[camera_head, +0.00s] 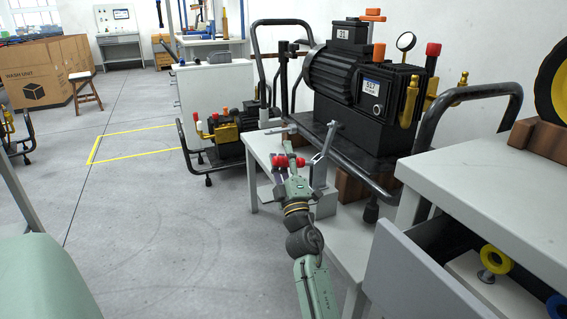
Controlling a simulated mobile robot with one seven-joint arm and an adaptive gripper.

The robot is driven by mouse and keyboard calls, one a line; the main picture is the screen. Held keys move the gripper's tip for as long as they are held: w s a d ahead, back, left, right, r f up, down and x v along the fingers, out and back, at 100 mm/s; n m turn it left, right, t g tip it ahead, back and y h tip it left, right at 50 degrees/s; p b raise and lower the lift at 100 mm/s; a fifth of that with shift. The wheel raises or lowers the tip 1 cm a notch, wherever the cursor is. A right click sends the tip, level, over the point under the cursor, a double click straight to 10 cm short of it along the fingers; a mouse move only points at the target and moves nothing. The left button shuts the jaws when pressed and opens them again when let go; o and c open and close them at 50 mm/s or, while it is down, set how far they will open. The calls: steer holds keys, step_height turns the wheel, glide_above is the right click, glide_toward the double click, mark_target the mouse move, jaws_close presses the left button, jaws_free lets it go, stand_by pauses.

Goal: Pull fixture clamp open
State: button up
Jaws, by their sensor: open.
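The fixture clamp (323,150) looks like a grey metal lever and bracket at the front edge of the work table, just below the black pump unit (357,75). A red grip (280,160) shows beside it, close to my gripper. My green arm reaches up from the bottom of the view, and my gripper (288,150) is at its far end, left of the clamp's lever. The gripper is open. The fingertips are small and overlap the red grip in the picture, so I cannot tell whether they touch it. The clamp's lower part is partly hidden by my arm.
The pump stands in a black tubular frame (476,88) over the table (262,150). An open drawer (415,262) is at the lower right, below a grey bench (480,172). A smaller pump (228,140) stands behind left.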

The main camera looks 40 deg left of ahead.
step_height(320, 180, up, 8)
steer(key=shift+r, duration=0.1)
stand_by(0.4)
